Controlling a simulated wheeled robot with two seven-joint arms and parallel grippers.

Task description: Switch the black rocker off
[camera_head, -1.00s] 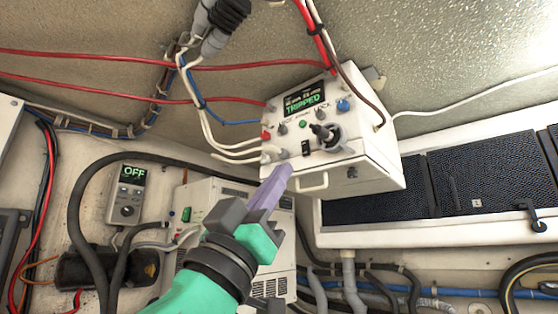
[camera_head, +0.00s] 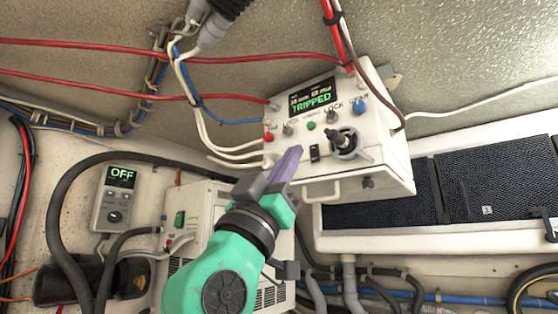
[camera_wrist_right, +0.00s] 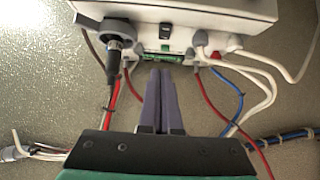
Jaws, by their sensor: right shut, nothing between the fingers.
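The black rocker (camera_head: 315,153) is a small upright switch on the front of the white control box (camera_head: 388,155), left of the large grey rotary handle (camera_head: 343,142). In the right wrist view the rocker (camera_wrist_right: 165,32) shows on the box face beyond my fingertips. Its on or off position is too small to tell. My right gripper (camera_head: 296,150) is shut and empty. Its purple fingertips are just left of the rocker in the head view; I cannot tell whether they touch the box. The fingers also show in the wrist view (camera_wrist_right: 160,73). My left gripper is not in view.
The box's display (camera_head: 313,96) reads TRIPPED. A red button (camera_head: 268,137), a green button (camera_head: 311,126) and a blue knob (camera_head: 360,106) share its face. A white handle (camera_head: 322,189) sits below. Cables run around the box. A grey unit (camera_head: 115,198) at left reads OFF.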

